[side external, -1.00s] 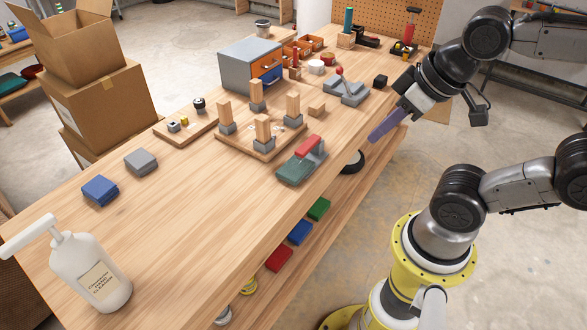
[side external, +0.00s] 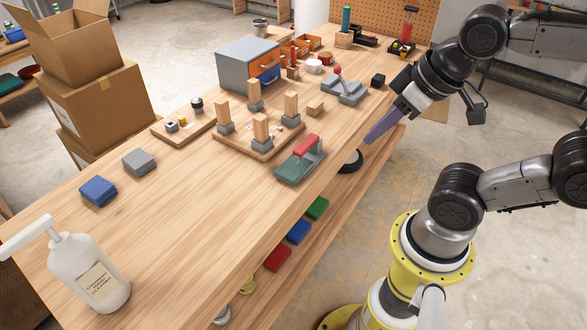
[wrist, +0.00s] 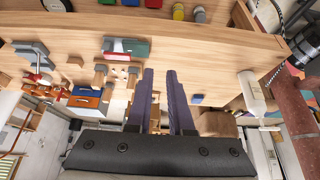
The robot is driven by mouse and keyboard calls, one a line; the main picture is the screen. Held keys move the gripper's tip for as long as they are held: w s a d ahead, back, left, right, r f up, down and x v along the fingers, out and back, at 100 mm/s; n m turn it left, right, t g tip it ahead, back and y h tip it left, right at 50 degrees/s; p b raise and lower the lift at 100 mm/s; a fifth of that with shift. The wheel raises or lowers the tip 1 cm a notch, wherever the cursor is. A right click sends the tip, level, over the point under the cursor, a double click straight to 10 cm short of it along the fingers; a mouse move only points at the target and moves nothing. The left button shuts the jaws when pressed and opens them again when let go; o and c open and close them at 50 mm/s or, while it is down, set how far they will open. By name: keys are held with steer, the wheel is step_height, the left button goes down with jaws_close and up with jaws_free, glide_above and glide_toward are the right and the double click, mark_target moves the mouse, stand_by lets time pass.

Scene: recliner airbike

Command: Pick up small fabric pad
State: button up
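Two small folded pads lie flat on the left half of the workbench in the side view: a blue pad (side external: 98,191) and a grey pad (side external: 139,161), set apart. I cannot tell which one is the small fabric pad. The blue pad also shows in the wrist view (wrist: 197,99), just right of my fingers. My gripper (side external: 372,137) is beyond the bench's right edge in the side view, far from both pads. In the wrist view, its two purple fingers (wrist: 161,72) stand apart with nothing between them.
A white pump bottle (side external: 90,270) stands at the bench's near left corner. A wooden board with upright posts (side external: 262,130) and a green-and-red tool (side external: 300,160) lie mid-bench. A grey drawer box (side external: 245,65) stands behind. Bench surface around the pads is clear.

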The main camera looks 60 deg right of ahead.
steer(key=o, duration=1.2)
steer(key=n, duration=0.1)
steer(key=n+g+h, duration=0.4)
steer(key=n+g, duration=0.2)
steer(key=n, duration=1.1)
glide_above(289, 171)
steer(key=a, duration=0.3)
steer(key=f, duration=2.2)
steer(key=shift+s+d+f, duration=0.1)
steer(key=shift+s+f, duration=0.05)
steer(key=shift+s, duration=0.05)
steer(key=shift+h, duration=0.3)
steer(key=shift+w+x, duration=0.15)
steer(key=shift+x, duration=1.15)
steer(key=shift+w+x, duration=0.15)
steer(key=shift+x, duration=1.2)
